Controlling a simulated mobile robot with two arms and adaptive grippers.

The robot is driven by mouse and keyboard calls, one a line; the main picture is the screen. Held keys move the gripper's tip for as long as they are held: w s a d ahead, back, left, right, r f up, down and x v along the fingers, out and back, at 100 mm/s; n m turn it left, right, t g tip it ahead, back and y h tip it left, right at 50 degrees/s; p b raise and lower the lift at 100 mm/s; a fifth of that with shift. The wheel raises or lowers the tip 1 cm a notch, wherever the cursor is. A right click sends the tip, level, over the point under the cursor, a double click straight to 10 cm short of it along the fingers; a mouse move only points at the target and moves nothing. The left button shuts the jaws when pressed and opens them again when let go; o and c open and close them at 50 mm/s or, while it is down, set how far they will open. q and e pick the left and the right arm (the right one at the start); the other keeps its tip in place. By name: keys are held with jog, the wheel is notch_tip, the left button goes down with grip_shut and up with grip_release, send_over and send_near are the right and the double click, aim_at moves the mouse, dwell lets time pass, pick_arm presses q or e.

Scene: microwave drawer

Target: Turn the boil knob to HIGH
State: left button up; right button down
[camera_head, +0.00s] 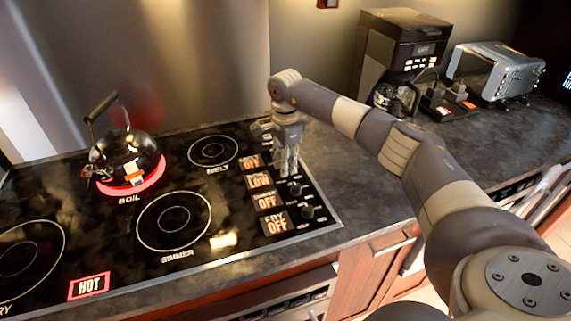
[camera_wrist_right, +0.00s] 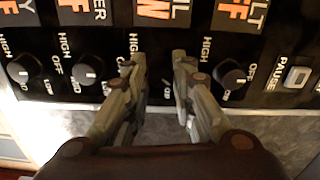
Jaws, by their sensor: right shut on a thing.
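The boil knob is between the fingers of my right gripper (camera_head: 288,170). The gripper also shows in the right wrist view (camera_wrist_right: 155,75), with a finger on each side of the knob's place and shut on it. The knob is dark, and its pointer cannot be made out. The boil display (camera_head: 259,181) reads LOW in orange. The boil burner (camera_head: 152,185) glows red under a black kettle (camera_head: 130,155). My left gripper is not in view.
The simmer knob (camera_wrist_right: 87,78) and fry knob (camera_wrist_right: 22,72) are left of the gripper in the wrist view; the melt knob (camera_wrist_right: 232,80) and pause button (camera_wrist_right: 298,77) are right. A coffee maker (camera_head: 400,40) and toaster (camera_head: 495,70) stand at the back right.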

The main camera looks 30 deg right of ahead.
jog(key=m, duration=0.3)
jog(key=shift+m, duration=0.4)
jog(key=m, duration=0.4)
jog(key=shift+m, duration=0.3)
jog(key=m, duration=0.9)
jog(key=shift+r+p, duration=0.1)
jog(key=shift+p, duration=0.3)
jog(key=m, duration=0.3)
jog(key=shift+m+p, duration=0.3)
jog(key=m+p, duration=0.1)
jog(key=m, duration=0.3)
jog(key=shift+m, duration=0.3)
jog(key=m+p, duration=0.1)
jog(key=m, duration=0.3)
jog(key=shift+w+m+p, duration=0.1)
jog(key=shift+m+p, duration=0.6)
jog(key=shift+m, duration=1.6)
